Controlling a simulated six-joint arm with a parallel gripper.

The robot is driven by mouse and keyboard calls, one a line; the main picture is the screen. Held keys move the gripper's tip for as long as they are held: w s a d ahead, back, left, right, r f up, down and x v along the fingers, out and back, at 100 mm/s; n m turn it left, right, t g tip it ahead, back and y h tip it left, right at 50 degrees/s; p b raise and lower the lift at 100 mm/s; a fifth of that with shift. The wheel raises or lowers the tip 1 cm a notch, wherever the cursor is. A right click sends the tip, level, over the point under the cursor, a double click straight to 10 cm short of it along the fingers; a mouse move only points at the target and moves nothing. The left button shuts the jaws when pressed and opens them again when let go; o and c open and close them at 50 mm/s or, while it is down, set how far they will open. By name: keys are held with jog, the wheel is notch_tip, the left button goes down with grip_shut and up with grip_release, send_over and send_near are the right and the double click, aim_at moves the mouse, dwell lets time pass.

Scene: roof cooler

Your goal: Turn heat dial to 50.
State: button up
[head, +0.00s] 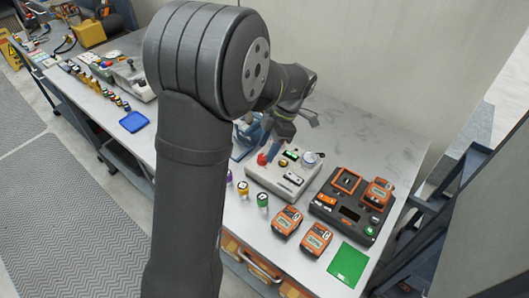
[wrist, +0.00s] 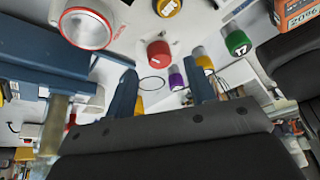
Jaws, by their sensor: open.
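A light grey control box (head: 284,178) stands on the bench, with a green-lit display (head: 290,155), a yellow-brown button (head: 283,163) and a round white-faced part (head: 310,158). A red knob (head: 262,159) sits at its left end; I take it as the heat dial, but no label is readable. In the wrist view the red knob (wrist: 159,54) has a small white mark and shows between and beyond my fingertips. My gripper (wrist: 160,78) is open and empty, its blue fingers apart on either side of the knob's line. In the head view my gripper (head: 268,138) is just above the knob, partly hidden.
Orange handheld devices (head: 287,221) and a black dock (head: 349,212) lie to the right. A green mat (head: 347,264) lies near the front edge. The bench behind the dock is clear.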

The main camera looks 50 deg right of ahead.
aim_at(262, 159)
jog(key=shift+x, duration=1.45)
jog(key=shift+c, duration=0.4)
jog(key=c, duration=0.9)
